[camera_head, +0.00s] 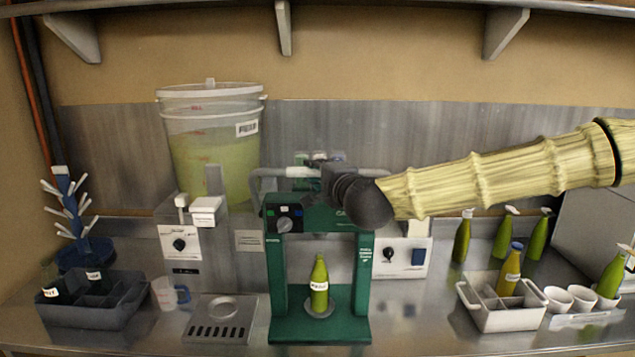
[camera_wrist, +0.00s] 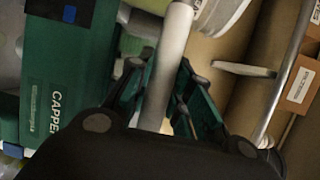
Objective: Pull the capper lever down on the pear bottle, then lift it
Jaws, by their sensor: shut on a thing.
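The green bench capper (camera_head: 278,290) stands at the middle of the counter. A green bottle (camera_head: 319,290) with a small white label stands upright on its round pad, between the two posts, below the capper head. The label is too small to read surely. The grey lever (camera_head: 262,180) is a bent tube at the top of the capper, above the crossbeam. My gripper (camera_head: 328,178) reaches it from the right. In the wrist view, the lever (camera_wrist: 164,75) runs between the fingers of my gripper (camera_wrist: 163,98), which is shut on it. The bottle is out of the wrist view.
A big bucket (camera_head: 215,140) of yellow-green liquid stands behind left. A dark crate (camera_head: 95,312), a measuring cup (camera_head: 165,293) and a drip tray (camera_head: 222,318) are at left. A white crate (camera_head: 495,318), cups (camera_head: 557,299) and several green bottles (camera_head: 462,238) are at right.

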